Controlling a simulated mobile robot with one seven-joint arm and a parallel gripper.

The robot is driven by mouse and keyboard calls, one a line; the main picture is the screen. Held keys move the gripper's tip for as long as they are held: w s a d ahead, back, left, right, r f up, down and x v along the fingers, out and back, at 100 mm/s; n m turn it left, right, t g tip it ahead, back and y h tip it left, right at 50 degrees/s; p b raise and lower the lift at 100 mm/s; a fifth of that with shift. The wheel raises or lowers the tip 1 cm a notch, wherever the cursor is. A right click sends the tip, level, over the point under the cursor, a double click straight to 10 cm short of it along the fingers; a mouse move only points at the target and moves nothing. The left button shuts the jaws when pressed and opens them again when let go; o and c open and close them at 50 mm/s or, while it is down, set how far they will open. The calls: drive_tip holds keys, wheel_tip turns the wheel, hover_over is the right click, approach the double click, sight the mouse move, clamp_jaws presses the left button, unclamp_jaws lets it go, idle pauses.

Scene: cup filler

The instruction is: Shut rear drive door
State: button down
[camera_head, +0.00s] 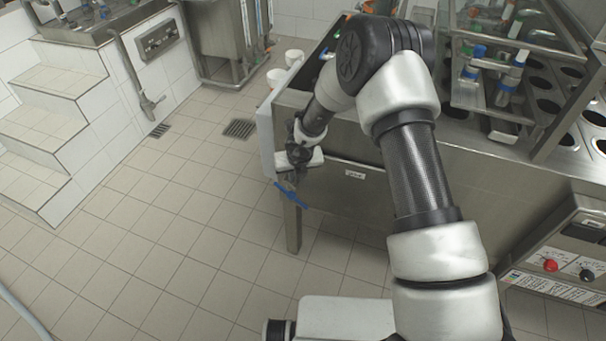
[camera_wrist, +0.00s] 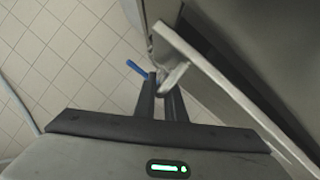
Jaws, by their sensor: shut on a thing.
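The rear drive door appears to be the pale upright panel (camera_head: 265,140) at the left end of the steel cup filler in the head view. In the wrist view its light edge (camera_wrist: 225,88) runs diagonally down to the right, with dark steel behind it. How far it stands from the frame is unclear. My gripper (camera_head: 300,160) is beside this end of the machine. In the wrist view my gripper (camera_wrist: 163,82) is shut on a small light-grey piece that looks like the door's handle (camera_wrist: 174,77). The fingers partly hide it.
A blue lever (camera_head: 291,195) sits just below my gripper. Tiled floor (camera_head: 180,220) is open to the left. White tiled steps (camera_head: 45,125) and a steel sink (camera_head: 100,20) stand farther left. White cups (camera_head: 277,77) stand behind the machine's left end.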

drive_tip(key=c, duration=1.8)
unclamp_jaws()
drive_tip(key=shift+w+d+r, duration=0.2)
drive_tip(key=shift+w+d, duration=0.05)
drive_tip(key=shift+w, duration=0.2)
drive_tip(key=shift+w+d+r, duration=0.15)
drive_tip(key=shift+w+d, duration=0.05)
drive_tip(key=shift+w, duration=0.2)
drive_tip(key=shift+c, duration=0.2)
drive_tip(key=shift+r, duration=0.25)
drive_tip(key=s+p+v, duration=0.1)
drive_tip(key=p+v, duration=0.3)
drive_tip(key=v, duration=1.2)
drive_tip(key=shift+s+a, duration=0.3)
drive_tip(key=shift+s, duration=0.05)
drive_tip(key=shift+r, duration=0.15)
